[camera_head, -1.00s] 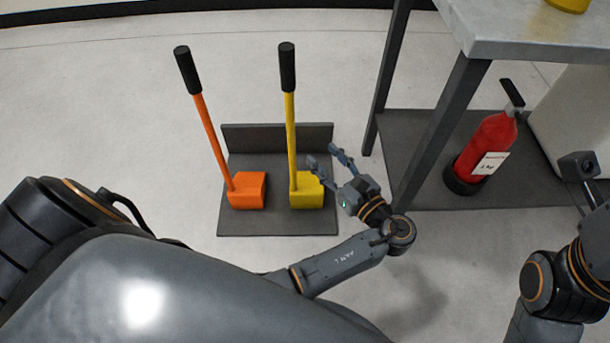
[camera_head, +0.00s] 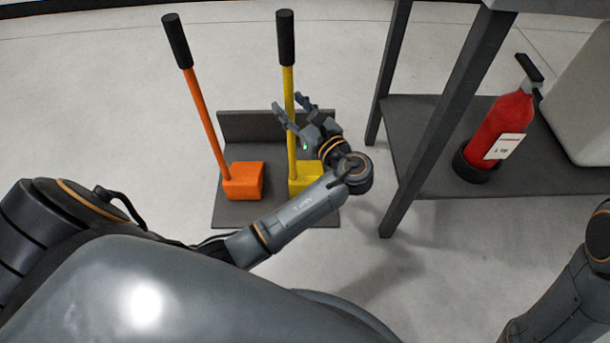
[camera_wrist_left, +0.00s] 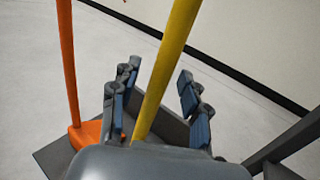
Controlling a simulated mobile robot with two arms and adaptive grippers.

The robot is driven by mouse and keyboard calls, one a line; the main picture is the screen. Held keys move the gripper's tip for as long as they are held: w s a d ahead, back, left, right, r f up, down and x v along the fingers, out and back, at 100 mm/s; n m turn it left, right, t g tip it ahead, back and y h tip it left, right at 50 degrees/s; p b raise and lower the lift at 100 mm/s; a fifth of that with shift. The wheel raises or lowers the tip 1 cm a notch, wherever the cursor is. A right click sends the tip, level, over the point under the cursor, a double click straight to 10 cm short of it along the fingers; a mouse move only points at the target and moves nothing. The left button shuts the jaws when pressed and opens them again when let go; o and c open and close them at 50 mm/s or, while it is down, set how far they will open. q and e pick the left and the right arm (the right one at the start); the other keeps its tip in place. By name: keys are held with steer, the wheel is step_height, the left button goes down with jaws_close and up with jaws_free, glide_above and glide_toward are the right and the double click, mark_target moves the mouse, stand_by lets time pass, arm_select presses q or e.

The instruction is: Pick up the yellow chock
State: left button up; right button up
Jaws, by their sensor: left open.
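The yellow chock (camera_head: 305,177) stands on a dark stand, its yellow pole rising to a black grip (camera_head: 286,38). My left gripper (camera_head: 290,108) is open at the pole, well above the block and below the black grip. In the left wrist view the yellow pole (camera_wrist_left: 167,68) runs between the two open fingers of my left gripper (camera_wrist_left: 160,98), with gaps on both sides. My left forearm and wrist cover part of the yellow block. My right arm shows at the right edge, but its gripper is out of the frame.
An orange chock (camera_head: 243,180) with its own pole stands just left on the same stand (camera_head: 245,212), which has a low back plate. A table with dark legs (camera_head: 437,125) and a fire extinguisher (camera_head: 500,125) on its lower shelf are to the right.

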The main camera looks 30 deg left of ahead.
arm_select(q)
steer(key=shift+w+a, duration=0.25)
steer(key=shift+a, duration=0.3)
steer(key=shift+c, duration=0.4)
jaws_close()
